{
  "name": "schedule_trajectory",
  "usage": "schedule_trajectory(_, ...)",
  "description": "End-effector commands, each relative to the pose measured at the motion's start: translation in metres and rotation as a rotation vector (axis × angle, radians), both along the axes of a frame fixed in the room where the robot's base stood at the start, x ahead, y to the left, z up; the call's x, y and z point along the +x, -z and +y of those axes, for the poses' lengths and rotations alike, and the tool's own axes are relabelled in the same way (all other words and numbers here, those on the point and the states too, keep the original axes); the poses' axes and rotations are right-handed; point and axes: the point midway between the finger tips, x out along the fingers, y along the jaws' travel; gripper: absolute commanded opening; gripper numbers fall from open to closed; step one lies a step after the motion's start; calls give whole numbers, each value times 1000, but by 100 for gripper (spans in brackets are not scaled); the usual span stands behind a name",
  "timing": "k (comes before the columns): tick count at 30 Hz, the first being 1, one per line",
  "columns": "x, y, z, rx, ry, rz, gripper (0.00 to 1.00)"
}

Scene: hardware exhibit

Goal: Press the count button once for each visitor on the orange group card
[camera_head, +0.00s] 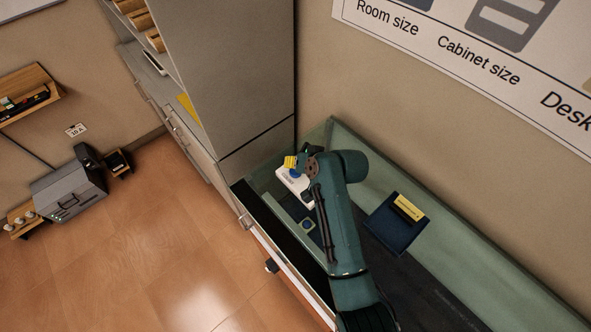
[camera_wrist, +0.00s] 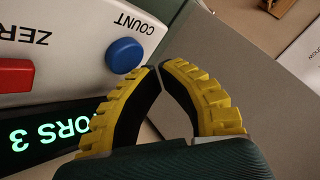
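The white counter (camera_head: 297,183) sits inside the green-walled case in the head view. The tips appear just right of the blue button; contact cannot be told. In the head view my gripper (camera_head: 291,162) is at the counter's far end. I see no card that is clearly orange.
A dark blue block with a yellow card (camera_head: 409,207) stands in the case to the right of my arm. A small dark item with a blue round top (camera_head: 307,225) lies near the front wall. A tall grey cabinet (camera_head: 230,70) rises close behind the counter.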

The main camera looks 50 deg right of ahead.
Motion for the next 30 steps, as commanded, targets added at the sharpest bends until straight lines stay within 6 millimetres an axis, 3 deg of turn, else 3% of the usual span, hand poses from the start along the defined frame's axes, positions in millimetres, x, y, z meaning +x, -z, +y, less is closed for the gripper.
schedule_trajectory(22,0,0,0,0,0,0,0)
schedule_trajectory(30,0,9,0,1,-1,1,0)
